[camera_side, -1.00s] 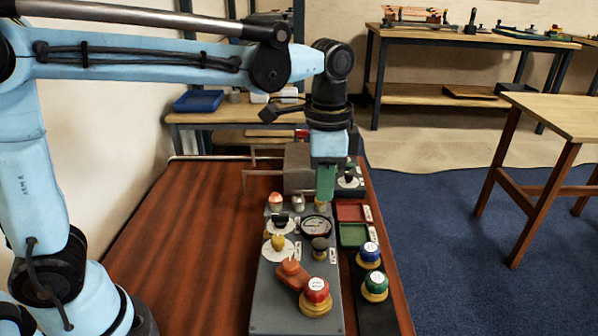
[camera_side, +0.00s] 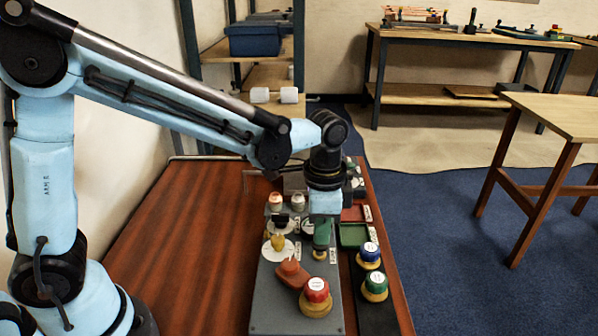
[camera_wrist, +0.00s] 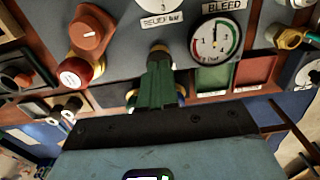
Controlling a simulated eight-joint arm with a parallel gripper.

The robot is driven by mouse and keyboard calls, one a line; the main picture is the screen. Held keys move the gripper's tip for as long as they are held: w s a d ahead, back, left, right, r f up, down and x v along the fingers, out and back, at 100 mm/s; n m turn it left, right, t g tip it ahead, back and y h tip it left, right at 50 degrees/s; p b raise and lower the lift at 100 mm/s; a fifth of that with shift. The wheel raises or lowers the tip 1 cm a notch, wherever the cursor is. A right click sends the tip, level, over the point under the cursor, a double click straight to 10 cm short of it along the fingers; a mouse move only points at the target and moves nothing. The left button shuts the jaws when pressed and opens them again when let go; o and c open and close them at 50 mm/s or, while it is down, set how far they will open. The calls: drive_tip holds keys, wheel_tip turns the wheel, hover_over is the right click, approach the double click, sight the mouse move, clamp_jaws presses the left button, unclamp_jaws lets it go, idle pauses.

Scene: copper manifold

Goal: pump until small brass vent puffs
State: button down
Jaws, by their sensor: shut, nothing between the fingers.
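My gripper (camera_side: 321,246) has closed green fingers pointing down over the grey panel (camera_side: 262,306). In the side view its tips are at a dark knob with a brass base (camera_side: 319,256), just below the gauge. The knob's top is hidden. In the wrist view the shut green fingers (camera_wrist: 157,85) meet the brass-coloured piece (camera_wrist: 158,48); whether they press it I cannot tell. The round gauge (camera_wrist: 216,38), by a "BLEED" label, shows in the wrist view; the gripper partly hides it in the side view. I cannot tell which part is the small brass vent, and I see no puff.
A red knob (camera_side: 316,291) with an orange lever (camera_side: 291,271) is nearer the front. A yellow knob (camera_side: 278,242) on a white disc stands left. Blue (camera_side: 370,252) and green (camera_side: 375,283) knobs stand right. The table's left side (camera_side: 190,240) is clear.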

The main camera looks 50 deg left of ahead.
drive_tip(key=shift+f, duration=1.05)
idle(0.5)
wheel_tip(320, 180, up, 14)
idle(0.7)
drive_tip(key=s+a+f+n+t, duration=0.6)
drive_tip(key=s+a+n+t, duration=0.1)
drive_tip(key=a, duration=0.4)
drive_tip(key=shift+s+n, duration=0.7)
drive_tip(key=shift+n, duration=0.3)
